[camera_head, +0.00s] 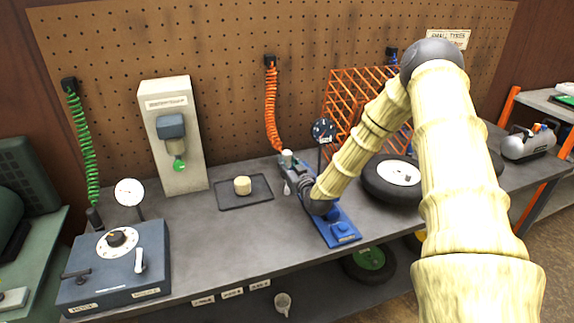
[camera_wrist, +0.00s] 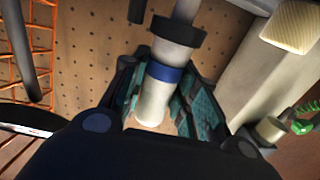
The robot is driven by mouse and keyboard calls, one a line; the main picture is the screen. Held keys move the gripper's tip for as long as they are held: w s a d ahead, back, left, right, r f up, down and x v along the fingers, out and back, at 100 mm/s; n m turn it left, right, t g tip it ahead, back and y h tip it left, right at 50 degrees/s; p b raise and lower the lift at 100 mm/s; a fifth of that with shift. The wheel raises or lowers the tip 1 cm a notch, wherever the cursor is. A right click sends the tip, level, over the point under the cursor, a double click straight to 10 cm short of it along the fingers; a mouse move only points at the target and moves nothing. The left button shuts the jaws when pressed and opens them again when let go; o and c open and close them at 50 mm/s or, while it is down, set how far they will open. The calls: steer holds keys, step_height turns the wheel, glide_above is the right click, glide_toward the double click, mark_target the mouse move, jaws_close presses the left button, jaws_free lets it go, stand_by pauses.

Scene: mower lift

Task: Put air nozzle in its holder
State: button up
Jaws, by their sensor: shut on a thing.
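My gripper (camera_head: 295,170) is over the bench, left of the pressure gauge, its fingers pointing toward the pegboard. In the wrist view (camera_wrist: 170,95) its teal-padded fingers close around a pale cylinder with a blue band and a dark collar, which I take to be the air nozzle (camera_wrist: 153,103). A small pale end of it shows in the head view (camera_head: 287,156), just below the orange coiled hose (camera_head: 271,105). A pale upright panel (camera_head: 185,160) with a grey-blue box (camera_head: 171,126) and green tip stands to the left. I cannot tell which part is the holder.
A black tray (camera_head: 226,201) with a cream block (camera_head: 242,185) lies left of the gripper. A blue device (camera_head: 342,231) lies under my arm, and a tyre (camera_head: 375,190) to its right. A dial box (camera_head: 130,270) and green coiled hose (camera_head: 85,140) are at left.

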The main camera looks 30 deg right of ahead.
steer(key=o, duration=0.8)
steer(key=shift+s, duration=0.1)
steer(key=s+a+p, duration=0.1)
steer(key=s+p, duration=0.1)
steer(key=s, duration=0.8)
steer(key=shift+s+a, duration=0.35)
steer(key=shift+s, duration=0.05)
stand_by(0.6)
